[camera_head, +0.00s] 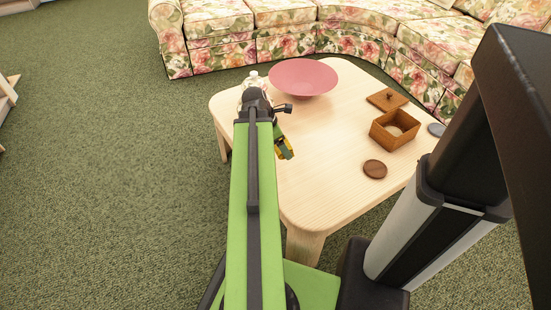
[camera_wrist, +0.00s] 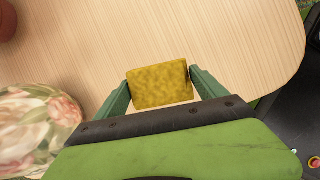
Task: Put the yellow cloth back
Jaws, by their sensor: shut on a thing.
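The yellow cloth (camera_wrist: 160,86) is a small folded block between the two green fingers of my gripper (camera_wrist: 160,79) in the wrist view. Both fingers press on its sides, so my gripper is shut on it. The pale wooden table top lies beyond the cloth. In the head view my gripper (camera_head: 284,147) is over the left part of the table (camera_head: 325,185), partly hidden behind my arm, and only a bit of yellow shows. I cannot tell how high the cloth is above the table.
An open wooden box (camera_head: 395,131) stands on the table, its lid (camera_head: 387,99) behind it. A brown coaster (camera_head: 375,169), a grey coaster (camera_head: 436,130) and a pink bowl (camera_head: 303,77) are there too. A floral rounded object (camera_wrist: 38,130) is left of my gripper. A floral sofa (camera_head: 290,30) stands behind.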

